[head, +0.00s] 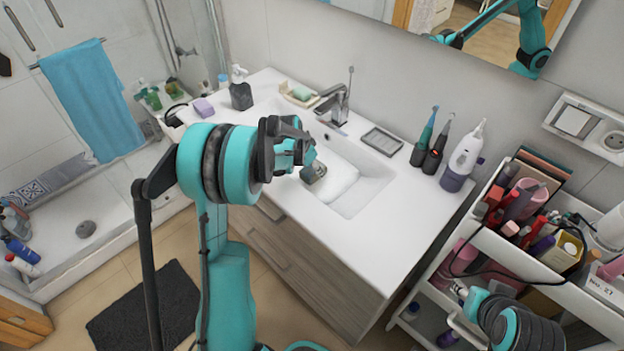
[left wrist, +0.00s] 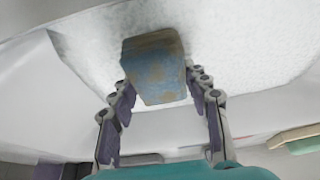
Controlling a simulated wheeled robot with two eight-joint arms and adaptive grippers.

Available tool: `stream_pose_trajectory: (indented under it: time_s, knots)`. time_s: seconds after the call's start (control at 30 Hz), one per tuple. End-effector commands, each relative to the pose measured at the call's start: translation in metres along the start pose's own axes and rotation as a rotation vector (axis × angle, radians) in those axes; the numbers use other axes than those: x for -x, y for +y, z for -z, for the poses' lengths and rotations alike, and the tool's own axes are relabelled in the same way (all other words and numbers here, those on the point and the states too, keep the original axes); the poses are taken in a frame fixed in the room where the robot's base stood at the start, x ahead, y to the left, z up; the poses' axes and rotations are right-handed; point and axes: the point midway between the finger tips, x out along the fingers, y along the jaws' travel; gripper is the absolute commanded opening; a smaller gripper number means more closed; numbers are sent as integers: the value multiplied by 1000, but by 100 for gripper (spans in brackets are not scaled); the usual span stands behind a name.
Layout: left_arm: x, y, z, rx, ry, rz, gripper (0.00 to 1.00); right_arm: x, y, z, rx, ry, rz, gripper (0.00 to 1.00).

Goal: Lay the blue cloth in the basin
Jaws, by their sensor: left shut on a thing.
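The blue cloth (left wrist: 155,67) shows in the left wrist view as a small blue-grey piece with brownish patches, between the two fingers. My left gripper (head: 304,158) is shut on it, over the left part of the basin (head: 375,188). In the head view the cloth (head: 313,173) shows just below the fingertips, looking grey. A white, rough-textured cloth-like thing (head: 335,182) lies in the basin under it; it fills much of the left wrist view (left wrist: 250,45). I cannot tell whether the blue cloth touches it. Part of my right arm shows at the lower right; its fingers are not clear.
The faucet (head: 338,104) stands behind the basin. A soap dish (head: 300,94) and dark dispenser (head: 240,90) are left of it, a grey tray (head: 382,141) and toothbrushes (head: 433,145) right. A full cart (head: 560,265) stands at right. A blue towel (head: 92,98) hangs at left.

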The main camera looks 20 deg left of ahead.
Motion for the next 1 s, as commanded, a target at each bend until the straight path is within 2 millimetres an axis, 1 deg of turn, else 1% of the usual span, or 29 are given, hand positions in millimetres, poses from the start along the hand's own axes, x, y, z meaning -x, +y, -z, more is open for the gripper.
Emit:
stream_pose_trajectory:
  time_s: [0.17,0.3,0.37,0.63,0.77,0.8,0.83,0.87,1.0]
  knots:
    - [-11,-4,-4,0,0,0,23,-5,0,-3,0,0,0,40]
    - [-32,-3,-13,0,0,0,23,-14,0,-10,0,0,0,40]
    - [-39,-3,-15,0,0,0,23,-16,0,-12,0,0,0,40]
    - [-39,-3,-16,0,0,0,23,-15,0,-11,0,0,0,40]
    - [-43,-3,-17,0,0,0,23,-18,0,-13,0,0,0,40]
    - [-42,-3,-17,0,0,0,58,-18,0,-12,0,0,0,40]
    - [-42,-3,-17,0,0,0,66,-17,0,-12,0,0,0,40]
    - [-42,-3,-17,0,0,0,68,-17,0,-12,0,0,0,40]
    - [-42,-3,-17,0,0,-1,68,-17,0,-12,0,0,0,40]
